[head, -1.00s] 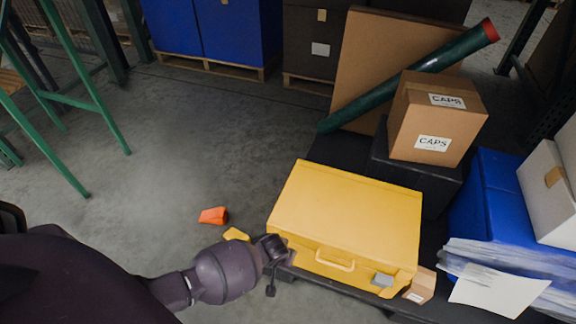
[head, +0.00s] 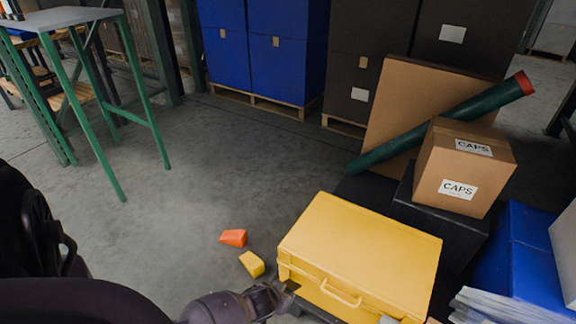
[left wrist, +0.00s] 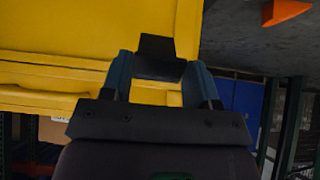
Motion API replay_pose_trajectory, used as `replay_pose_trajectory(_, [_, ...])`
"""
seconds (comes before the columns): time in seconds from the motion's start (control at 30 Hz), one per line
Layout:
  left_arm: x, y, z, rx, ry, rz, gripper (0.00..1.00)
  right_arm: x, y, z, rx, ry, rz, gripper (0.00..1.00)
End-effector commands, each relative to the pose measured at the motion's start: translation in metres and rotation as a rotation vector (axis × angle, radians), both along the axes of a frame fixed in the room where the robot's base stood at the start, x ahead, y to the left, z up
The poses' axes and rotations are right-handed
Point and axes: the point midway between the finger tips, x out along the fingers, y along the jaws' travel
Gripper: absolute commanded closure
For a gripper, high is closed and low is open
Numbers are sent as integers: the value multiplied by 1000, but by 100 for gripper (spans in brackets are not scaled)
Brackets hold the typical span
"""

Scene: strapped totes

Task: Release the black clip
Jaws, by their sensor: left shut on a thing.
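The yellow case (head: 360,250) sits closed at the lower right in the head view, with a handle on its front side. My left gripper (head: 281,293) is at the case's front left corner. In the left wrist view the case (left wrist: 60,30) fills the upper left. There the black clip (left wrist: 157,56) lies between my left fingers, against the case's side, and the fingers are shut on it. The clip's lower part is hidden by the gripper. In the head view the clip is too small to make out clearly. My right gripper is not in view.
An orange wedge (head: 233,238) and a yellow wedge (head: 252,264) lie on the floor left of the case. Blue totes (head: 515,250) are at the right. The floor to the left is open.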

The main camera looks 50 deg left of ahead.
Motion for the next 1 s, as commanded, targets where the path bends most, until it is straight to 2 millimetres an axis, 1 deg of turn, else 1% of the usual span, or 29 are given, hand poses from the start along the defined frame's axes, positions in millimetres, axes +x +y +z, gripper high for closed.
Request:
replay_pose_trajectory(0.03, [-9,-1,-11,-4,20,3,88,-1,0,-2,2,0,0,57])
replay_pose_trajectory(0.4, [-19,1,-29,-7,23,2,88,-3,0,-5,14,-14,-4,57])
replay_pose_trajectory(0.7, [-22,0,-37,-5,22,2,88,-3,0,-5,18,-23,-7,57])
replay_pose_trajectory(1.0, [-23,-1,-38,-6,24,2,88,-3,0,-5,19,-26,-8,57])
